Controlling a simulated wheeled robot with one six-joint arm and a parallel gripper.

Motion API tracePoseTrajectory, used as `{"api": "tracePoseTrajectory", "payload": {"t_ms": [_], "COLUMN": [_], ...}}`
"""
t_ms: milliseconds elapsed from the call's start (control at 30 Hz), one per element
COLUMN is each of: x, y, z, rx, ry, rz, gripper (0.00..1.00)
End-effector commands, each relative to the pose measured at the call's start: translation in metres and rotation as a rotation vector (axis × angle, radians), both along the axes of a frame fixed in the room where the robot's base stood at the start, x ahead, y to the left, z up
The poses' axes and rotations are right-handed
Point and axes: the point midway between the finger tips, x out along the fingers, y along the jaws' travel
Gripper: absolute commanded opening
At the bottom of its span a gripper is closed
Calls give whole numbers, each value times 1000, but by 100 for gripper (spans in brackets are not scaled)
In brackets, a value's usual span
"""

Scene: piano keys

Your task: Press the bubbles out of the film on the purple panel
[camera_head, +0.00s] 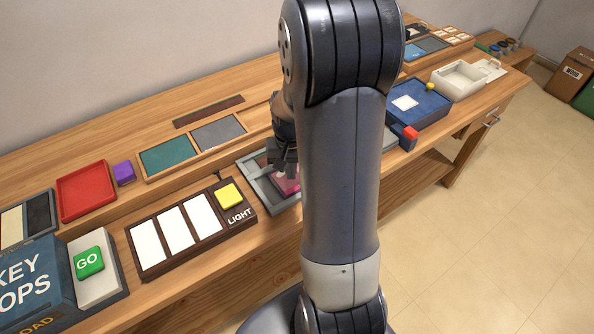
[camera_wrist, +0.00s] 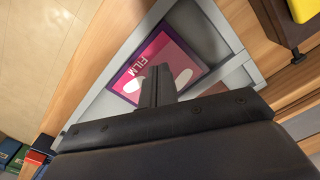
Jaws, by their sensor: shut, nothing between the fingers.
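The purple panel (camera_wrist: 122,78) has a pink film with the word FILM, seen sideways in the wrist view, and lies in a grey frame (camera_wrist: 222,28). Two pale bubble-like spots show on the film: one spot (camera_wrist: 185,77) to the right of my fingers and another (camera_wrist: 133,86) to the left. My gripper (camera_wrist: 157,72) is shut and empty, with its fingers over the panel between these spots. I cannot tell whether the tips touch the film. In the head view my gripper (camera_head: 287,168) is above the pink panel (camera_head: 288,187), which my arm partly hides.
A board with white keys and a yellow LIGHT button (camera_head: 229,195) is just left of the frame. A blue tray (camera_head: 425,113) with a white square and a red block (camera_head: 411,132) are to the right. Teal and grey panels (camera_head: 168,154) lie behind.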

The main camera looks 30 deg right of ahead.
Motion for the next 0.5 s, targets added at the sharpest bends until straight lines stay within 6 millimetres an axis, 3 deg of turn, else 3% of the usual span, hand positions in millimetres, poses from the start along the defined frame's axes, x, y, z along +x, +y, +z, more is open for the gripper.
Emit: {"api": "tracePoseTrajectory", "payload": {"t_ms": [500], "x": [0], "y": [0], "z": [44], "rx": [-1], "ry": [-2], "rz": [0], "gripper": [0]}}
